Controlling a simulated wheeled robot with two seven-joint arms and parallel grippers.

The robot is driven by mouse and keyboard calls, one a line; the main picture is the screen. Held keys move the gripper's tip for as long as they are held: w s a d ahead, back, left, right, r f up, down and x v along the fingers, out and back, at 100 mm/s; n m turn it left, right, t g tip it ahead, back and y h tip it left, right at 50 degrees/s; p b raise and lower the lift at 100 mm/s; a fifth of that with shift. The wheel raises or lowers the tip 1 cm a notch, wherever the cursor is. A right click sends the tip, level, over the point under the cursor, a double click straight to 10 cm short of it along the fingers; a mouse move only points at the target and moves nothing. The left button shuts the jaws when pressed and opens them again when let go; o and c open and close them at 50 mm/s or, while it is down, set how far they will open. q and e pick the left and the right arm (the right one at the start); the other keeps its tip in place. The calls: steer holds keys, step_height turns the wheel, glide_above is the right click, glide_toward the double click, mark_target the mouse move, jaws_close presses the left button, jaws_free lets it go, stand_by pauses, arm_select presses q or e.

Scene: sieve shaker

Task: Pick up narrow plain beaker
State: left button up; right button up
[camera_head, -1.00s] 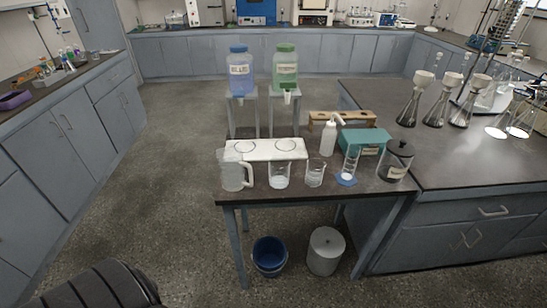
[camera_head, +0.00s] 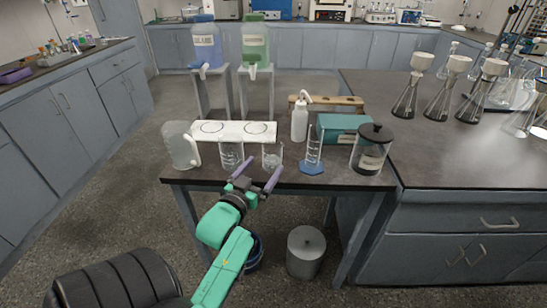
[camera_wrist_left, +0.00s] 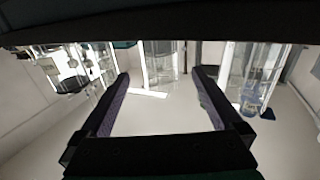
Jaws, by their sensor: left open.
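Two clear glass beakers stand upright near the front edge of the table (camera_head: 335,177). The right one is the smaller, narrower beaker (camera_head: 272,156); the other beaker (camera_head: 231,154) stands just left of it and looks wider. My left gripper (camera_head: 262,168) is open and empty, its purple fingers pointing at the table's front edge, just in front of the narrower beaker. In the left wrist view a clear glass vessel (camera_wrist_left: 160,62) shows beyond the gap between the open fingers (camera_wrist_left: 163,76); I cannot tell for sure which one it is. My right gripper is not in view.
A frosted pitcher (camera_head: 180,146) stands left of the beakers. A graduated cylinder with a blue base (camera_head: 312,167) and a black-lidded jar (camera_head: 371,150) stand to the right. A white board (camera_head: 262,132), a wash bottle (camera_head: 299,123) and a teal box (camera_head: 343,124) are behind.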

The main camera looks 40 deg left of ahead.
mark_target(276, 151)
arm_select(q)
steer(key=x, duration=0.9)
steer(key=shift+w+a+f, duration=0.15)
steer(key=shift+w+f, duration=0.05)
steer(key=shift+f, duration=0.1)
steer(key=shift+s, duration=0.1)
steer(key=c, duration=1.5)
steer(key=shift+r, duration=0.15)
